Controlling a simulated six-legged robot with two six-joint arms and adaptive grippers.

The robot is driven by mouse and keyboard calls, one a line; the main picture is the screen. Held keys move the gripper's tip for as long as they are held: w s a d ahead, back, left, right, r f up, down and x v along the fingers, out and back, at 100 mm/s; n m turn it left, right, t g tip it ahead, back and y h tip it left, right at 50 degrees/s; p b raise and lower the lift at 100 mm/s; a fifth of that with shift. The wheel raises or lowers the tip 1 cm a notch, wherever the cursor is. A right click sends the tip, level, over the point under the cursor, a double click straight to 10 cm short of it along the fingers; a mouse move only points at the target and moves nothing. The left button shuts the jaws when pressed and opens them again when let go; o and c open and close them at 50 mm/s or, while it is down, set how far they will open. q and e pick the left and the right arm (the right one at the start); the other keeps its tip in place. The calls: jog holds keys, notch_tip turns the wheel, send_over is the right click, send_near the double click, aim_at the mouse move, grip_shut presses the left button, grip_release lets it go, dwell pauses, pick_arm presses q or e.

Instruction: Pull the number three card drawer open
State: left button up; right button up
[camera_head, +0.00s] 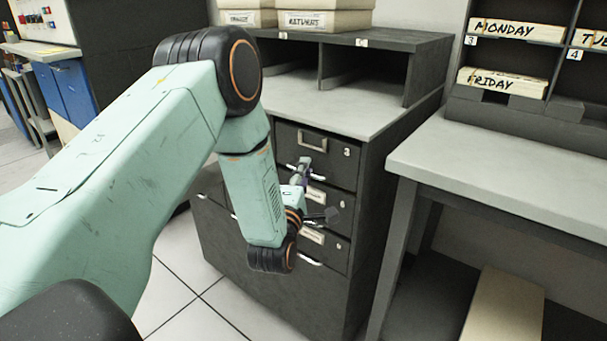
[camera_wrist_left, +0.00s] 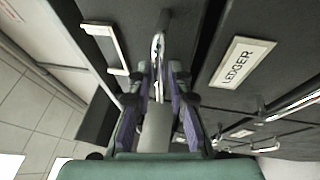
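The number three card drawer (camera_head: 328,146) is the top drawer of the dark cabinet, with a small 3 at its right and a label frame. It looks shut. Its bar handle (camera_wrist_left: 158,50) runs below the frame, which also shows in the left wrist view. My left gripper (camera_head: 304,167) is at this handle. In the left wrist view, the purple fingers of my left gripper (camera_wrist_left: 159,72) stand on either side of the bar, with small gaps that suggest they are not closed on it. My forearm hides part of the cabinet front. My right gripper is not in view.
A lower drawer with a LEDGER label (camera_wrist_left: 243,62) and more bar handles lie close below. A grey desk (camera_head: 510,165) stands to the right, with MONDAY (camera_head: 515,30) and FRIDAY (camera_head: 502,82) card boxes on its shelves. Tiled floor (camera_head: 190,300) is open in front.

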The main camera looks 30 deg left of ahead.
pick_arm(q)
grip_shut()
dwell(0.6)
